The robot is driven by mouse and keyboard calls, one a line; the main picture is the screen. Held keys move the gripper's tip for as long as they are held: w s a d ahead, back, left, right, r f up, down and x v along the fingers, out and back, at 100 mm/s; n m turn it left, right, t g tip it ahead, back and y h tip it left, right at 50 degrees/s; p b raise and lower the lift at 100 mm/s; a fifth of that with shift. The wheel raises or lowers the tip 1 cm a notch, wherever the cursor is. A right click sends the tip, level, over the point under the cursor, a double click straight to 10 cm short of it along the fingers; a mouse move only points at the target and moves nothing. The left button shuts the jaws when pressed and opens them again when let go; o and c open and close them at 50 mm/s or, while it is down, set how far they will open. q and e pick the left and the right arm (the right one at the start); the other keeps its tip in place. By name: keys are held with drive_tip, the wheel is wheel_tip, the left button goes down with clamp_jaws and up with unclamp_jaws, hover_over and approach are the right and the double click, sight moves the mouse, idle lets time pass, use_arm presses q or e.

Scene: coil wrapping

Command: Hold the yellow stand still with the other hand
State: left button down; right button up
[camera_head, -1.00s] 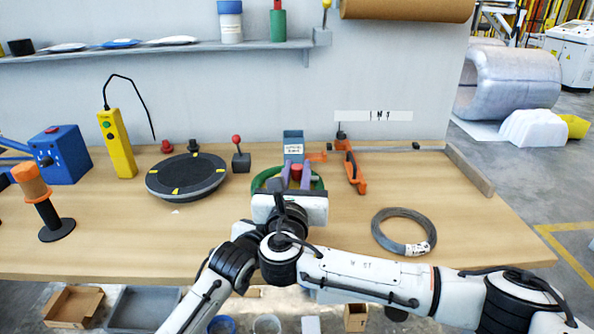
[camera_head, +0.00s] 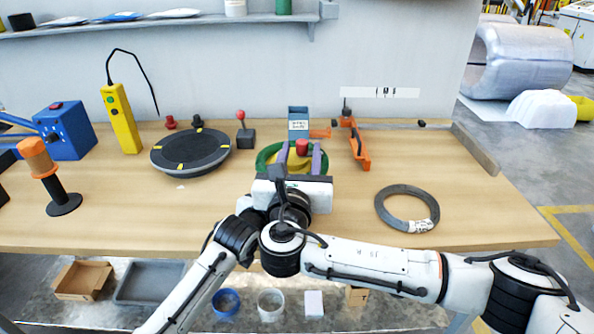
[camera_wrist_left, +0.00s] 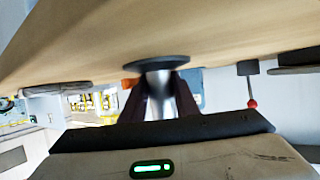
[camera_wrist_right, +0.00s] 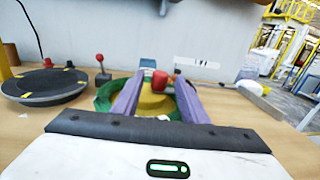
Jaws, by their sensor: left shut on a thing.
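A yellow round piece (camera_wrist_right: 155,104) with a red knob (camera_head: 302,146) above it sits inside a green ring (camera_head: 264,160) on the bench; I take it for the yellow stand. My right gripper (camera_head: 300,157) has its purple fingers apart, one each side of the red knob in the picture. It also shows open in the right wrist view (camera_wrist_right: 160,78). My left gripper (camera_wrist_left: 160,100), seen upside down in the left wrist view, is shut on a grey post (camera_wrist_left: 158,79) with a dark round base (camera_wrist_left: 155,62) at the bench. The head view hides this grip behind my arms.
A black turntable (camera_head: 190,152) and a red-knobbed lever (camera_head: 243,130) stand left of the ring. A grey wire coil (camera_head: 388,212) lies to the right. Bare bench lies between clamp and coil.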

use_arm(q)
drive_tip(key=shift+s+a+f, duration=0.1)
drive_tip(key=shift+f, duration=0.2)
use_arm(e)
drive_tip(key=s+a, duration=0.1)
drive_tip(key=s, duration=0.8)
drive_tip(key=shift+a, duration=0.1)
use_arm(q)
drive_tip(key=c, duration=1.3)
unclamp_jaws()
drive_tip(key=shift+r, duration=0.1)
use_arm(e)
drive_tip(key=shift+w, duration=0.1)
